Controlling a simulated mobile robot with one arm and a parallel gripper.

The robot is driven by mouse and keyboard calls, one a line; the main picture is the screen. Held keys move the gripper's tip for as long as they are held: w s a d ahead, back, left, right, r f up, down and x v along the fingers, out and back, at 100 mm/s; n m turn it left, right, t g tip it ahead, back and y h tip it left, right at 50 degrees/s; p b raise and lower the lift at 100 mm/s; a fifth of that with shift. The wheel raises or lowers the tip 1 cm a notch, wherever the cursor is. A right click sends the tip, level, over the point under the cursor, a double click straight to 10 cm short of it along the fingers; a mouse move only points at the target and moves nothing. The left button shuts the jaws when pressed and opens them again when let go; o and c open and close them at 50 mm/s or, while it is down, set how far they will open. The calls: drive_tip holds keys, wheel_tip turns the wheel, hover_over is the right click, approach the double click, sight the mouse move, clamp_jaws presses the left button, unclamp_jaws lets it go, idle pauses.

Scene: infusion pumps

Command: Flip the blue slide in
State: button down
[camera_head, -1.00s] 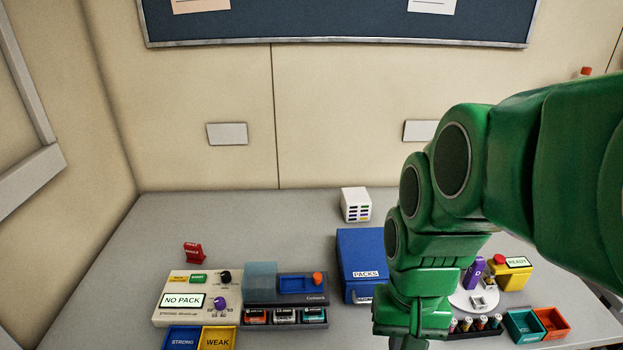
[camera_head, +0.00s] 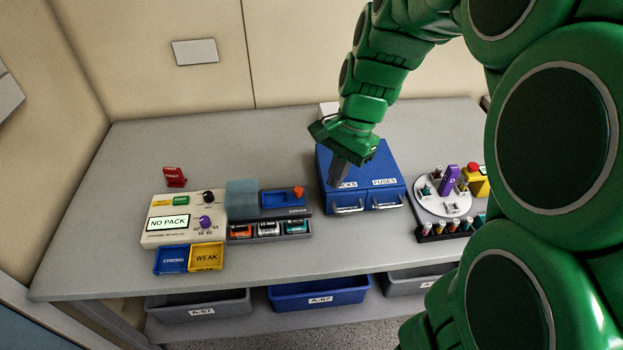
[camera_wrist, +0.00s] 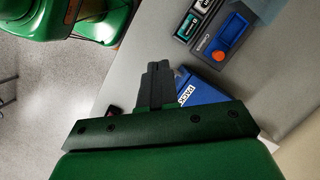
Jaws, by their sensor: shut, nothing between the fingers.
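The blue slide (camera_head: 273,200) lies in a dark tray-like unit beside the pump panel, with an orange knob (camera_head: 298,191) at its right end. A translucent blue cover (camera_head: 241,194) stands just left of it. In the wrist view, the slide (camera_wrist: 232,37) and its orange knob (camera_wrist: 220,57) show at the upper right.
Small packs (camera_head: 269,229) sit in a rack below the slide. The pump panel (camera_head: 165,223) reads NO PACK, with STRONG and WEAK trays in front. A round carousel (camera_head: 428,205) is at right.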

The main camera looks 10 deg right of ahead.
drive_tip(key=w+f+m, duration=0.1)
drive_tip(key=w+m, duration=0.1)
drive_tip(key=w, duration=0.2)
drive_tip(key=w+f+m+y, duration=0.1)
drive_tip(key=w+f+m, duration=0.1)
drive_tip(key=w, duration=0.2)
drive_tip(key=w+f+m, duration=0.1)
drive_tip(key=w+m, duration=0.1)
drive_tip(key=w, duration=0.3)
drive_tip(key=shift+f+t+y, duration=0.3)
drive_tip(key=shift+f+y, duration=0.1)
drive_tip(key=shift+f, duration=0.1)
drive_tip(key=x, duration=0.9)
drive_tip(key=shift+f, duration=0.4)
hover_over(280, 198)
drive_tip(key=shift+r, duration=0.1)
